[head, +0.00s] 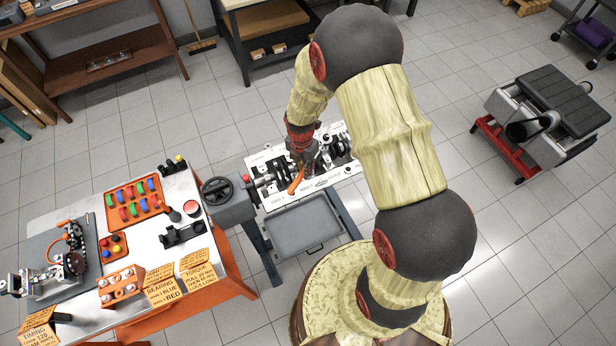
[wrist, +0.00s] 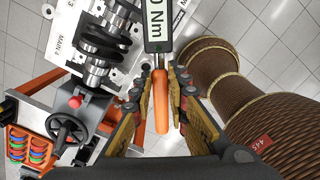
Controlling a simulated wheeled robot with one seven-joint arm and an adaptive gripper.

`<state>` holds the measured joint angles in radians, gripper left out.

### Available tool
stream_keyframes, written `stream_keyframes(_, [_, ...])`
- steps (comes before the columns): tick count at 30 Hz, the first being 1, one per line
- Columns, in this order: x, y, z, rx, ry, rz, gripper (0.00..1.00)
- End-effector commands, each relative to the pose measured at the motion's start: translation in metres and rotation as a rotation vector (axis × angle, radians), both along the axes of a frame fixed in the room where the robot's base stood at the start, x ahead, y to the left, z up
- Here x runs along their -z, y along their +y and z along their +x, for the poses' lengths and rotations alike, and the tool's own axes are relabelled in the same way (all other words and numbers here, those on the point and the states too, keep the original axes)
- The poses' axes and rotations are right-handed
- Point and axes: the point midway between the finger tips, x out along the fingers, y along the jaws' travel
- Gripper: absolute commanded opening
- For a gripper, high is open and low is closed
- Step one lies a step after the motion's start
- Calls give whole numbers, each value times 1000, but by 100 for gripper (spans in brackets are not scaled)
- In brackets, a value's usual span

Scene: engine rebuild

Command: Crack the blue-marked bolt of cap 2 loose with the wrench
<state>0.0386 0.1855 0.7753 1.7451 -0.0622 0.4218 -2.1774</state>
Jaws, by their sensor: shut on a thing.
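My gripper (head: 301,148) is over the engine block (head: 338,172) on its stand. In the wrist view my gripper (wrist: 163,82) has its fingers on both sides of the torque wrench (wrist: 160,105), shut on it. The wrench has an orange handle and a display part ending in "0 Nm". The orange handle also shows in the head view (head: 296,182), slanting toward the front. The crankshaft (wrist: 100,42) shows in the wrist view beside a white plate marked "MAIN 4". The wrench's head, cap 2 and its blue-marked bolt cannot be made out.
A handwheel (head: 217,190) is at the stand's left end. A grey tray (head: 306,228) hangs below the block. The workbench (head: 140,226) at left holds a tray of coloured bearing shells (head: 133,200) and orange signs. A red-framed cart (head: 500,140) stands right, with open floor around it.

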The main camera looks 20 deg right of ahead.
Motion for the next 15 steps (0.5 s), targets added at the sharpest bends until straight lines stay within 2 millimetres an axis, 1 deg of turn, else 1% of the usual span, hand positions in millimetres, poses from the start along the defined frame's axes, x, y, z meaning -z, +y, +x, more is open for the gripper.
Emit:
stream_keyframes(2, [-2,-1,5,43,-2,0,0])
stream_keyframes(8, [-1,0,3,111,-1,0,0])
stream_keyframes(15, [8,0,3,118,0,-1,0])
